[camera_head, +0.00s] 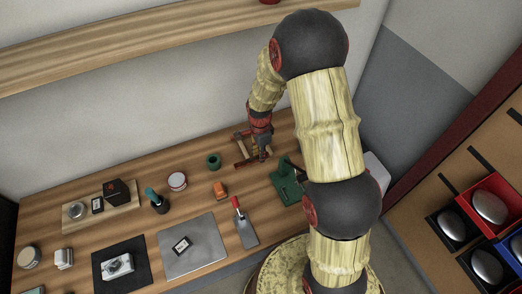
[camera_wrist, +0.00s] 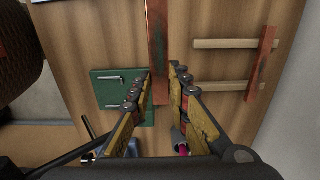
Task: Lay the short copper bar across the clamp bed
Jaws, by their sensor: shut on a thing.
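My gripper (camera_wrist: 162,75) is shut on a flat reddish-brown copper bar (camera_wrist: 158,35) with greenish stains. The bar runs from between the fingertips up to the top of the wrist view, so its far end is out of sight. In the head view my gripper (camera_head: 262,148) is at the back right of the bench. The green clamp (camera_wrist: 108,88) with silver rods lies left of the held bar in the wrist view, partly hidden by my fingers. It also shows in the head view (camera_head: 286,188), partly behind my arm.
A second copper bar (camera_wrist: 264,62) lies across two wooden rails (camera_wrist: 225,43) on the right of the wrist view. An orange block (camera_head: 220,190), a red-handled scoop (camera_head: 245,230), a green ring (camera_head: 214,161) and a grey plate (camera_head: 195,262) are on the bench (camera_head: 120,220).

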